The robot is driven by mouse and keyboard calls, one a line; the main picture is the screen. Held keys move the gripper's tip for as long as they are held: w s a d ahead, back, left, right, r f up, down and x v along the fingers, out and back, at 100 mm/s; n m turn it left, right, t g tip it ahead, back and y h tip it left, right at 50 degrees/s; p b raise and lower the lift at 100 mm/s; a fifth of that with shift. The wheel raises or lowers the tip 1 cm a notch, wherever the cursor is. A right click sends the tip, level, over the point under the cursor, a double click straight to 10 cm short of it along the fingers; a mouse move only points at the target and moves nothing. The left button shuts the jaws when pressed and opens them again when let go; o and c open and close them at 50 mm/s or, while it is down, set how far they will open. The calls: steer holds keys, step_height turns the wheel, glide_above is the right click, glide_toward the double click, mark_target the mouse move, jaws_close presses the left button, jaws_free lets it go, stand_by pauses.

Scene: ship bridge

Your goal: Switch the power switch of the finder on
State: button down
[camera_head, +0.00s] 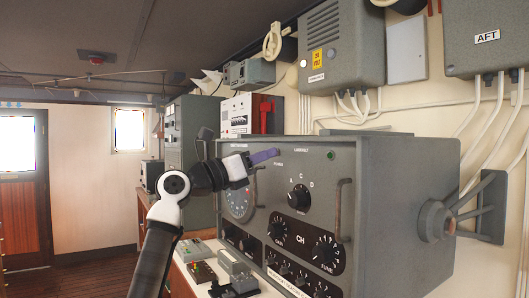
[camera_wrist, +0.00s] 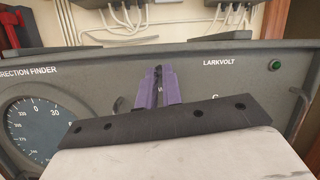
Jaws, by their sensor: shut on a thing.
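The direction finder (camera_head: 390,180) is a grey cabinet with a dial, knobs and handles on its front panel. It also fills the wrist view (camera_wrist: 110,72). My gripper (camera_head: 276,153) has purple fingers and reaches the upper part of the panel, at the power label. In the wrist view the fingers (camera_wrist: 158,72) are close together, shut on a small dark piece between their tips, the power switch (camera_wrist: 158,70). Most of the switch is hidden by the fingers, so its position cannot be told.
A round compass dial (camera_head: 240,201) is left of the fingers, and a selector knob (camera_head: 299,198) is below right. Two panel handles (camera_head: 343,210) stick out. Small grey devices (camera_head: 236,272) lie on the counter in front. Grey boxes (camera_head: 342,45) hang on the wall above.

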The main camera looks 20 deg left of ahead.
steer(key=shift+r+g+y, duration=0.4)
steer(key=shift+g+y, duration=0.2)
steer(key=shift+g, duration=0.15)
steer(key=shift+r+g+y, duration=0.4)
steer(key=shift+g+y, duration=0.2)
steer(key=shift+g, duration=0.15)
steer(key=c, duration=1.6)
jaws_free()
steer(key=shift+o, duration=0.2)
steer(key=b+v, duration=0.3)
steer(key=v, duration=1)
steer(key=shift+s+a+r, duration=0.2)
steer(key=shift+s+a, duration=0.05)
steer(key=shift+s, duration=0.05)
